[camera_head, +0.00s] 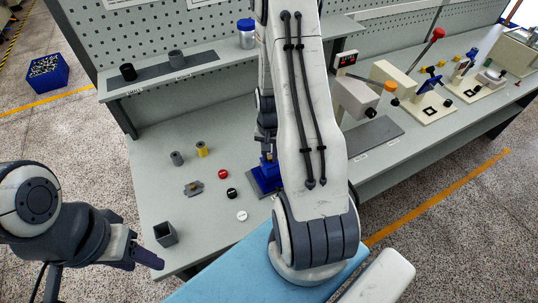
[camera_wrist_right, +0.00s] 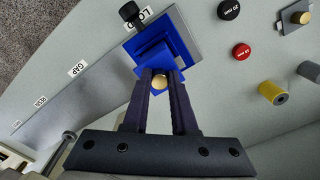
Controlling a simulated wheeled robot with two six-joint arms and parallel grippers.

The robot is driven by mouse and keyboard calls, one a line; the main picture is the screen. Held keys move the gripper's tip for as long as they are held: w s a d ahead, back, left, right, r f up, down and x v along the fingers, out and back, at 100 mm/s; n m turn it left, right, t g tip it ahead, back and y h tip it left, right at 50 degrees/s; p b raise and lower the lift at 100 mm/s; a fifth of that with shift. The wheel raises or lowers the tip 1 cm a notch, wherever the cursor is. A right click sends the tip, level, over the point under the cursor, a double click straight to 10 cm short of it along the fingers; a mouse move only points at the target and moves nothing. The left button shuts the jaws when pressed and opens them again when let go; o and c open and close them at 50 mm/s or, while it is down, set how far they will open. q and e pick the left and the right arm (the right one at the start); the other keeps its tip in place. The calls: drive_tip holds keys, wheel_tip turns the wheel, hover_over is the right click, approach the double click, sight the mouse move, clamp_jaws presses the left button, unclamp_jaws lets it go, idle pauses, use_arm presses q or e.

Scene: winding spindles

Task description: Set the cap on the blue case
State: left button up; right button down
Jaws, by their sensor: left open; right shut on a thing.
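The blue case (camera_head: 264,181) stands on a grey plate near the bench's front edge, partly hidden by my right arm. It also shows in the right wrist view (camera_wrist_right: 172,46). My right gripper (camera_head: 267,153) points down over it. In the right wrist view my right gripper (camera_wrist_right: 159,78) is shut on a round brass-coloured knob (camera_wrist_right: 159,84), which I take as part of the cap. Blue shows around and beyond the knob; I cannot tell whether the cap touches the case. My left gripper (camera_head: 146,258) is open and empty, off the bench's front left corner.
On the bench are a grey spool (camera_head: 177,158), a yellow spool (camera_head: 201,149), a small plate with a brass knob (camera_head: 193,188), and red (camera_head: 223,174), black (camera_head: 232,193) and white (camera_head: 242,216) discs. A dark open box (camera_head: 165,234) stands at the front left corner. Bench devices stand further right.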

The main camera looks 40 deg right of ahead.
drive_tip(key=shift+f+b, duration=0.35)
drive_tip(key=shift+f, duration=0.1)
idle(0.5)
drive_tip(key=c, duration=0.6)
unclamp_jaws()
drive_tip(key=shift+c, duration=0.2)
drive_tip(key=shift+r, duration=0.15)
drive_tip(key=shift+r, duration=0.35)
wheel_tip(320, 180, up, 10)
drive_tip(key=b, duration=0.2)
drive_tip(key=shift+f, duration=0.25)
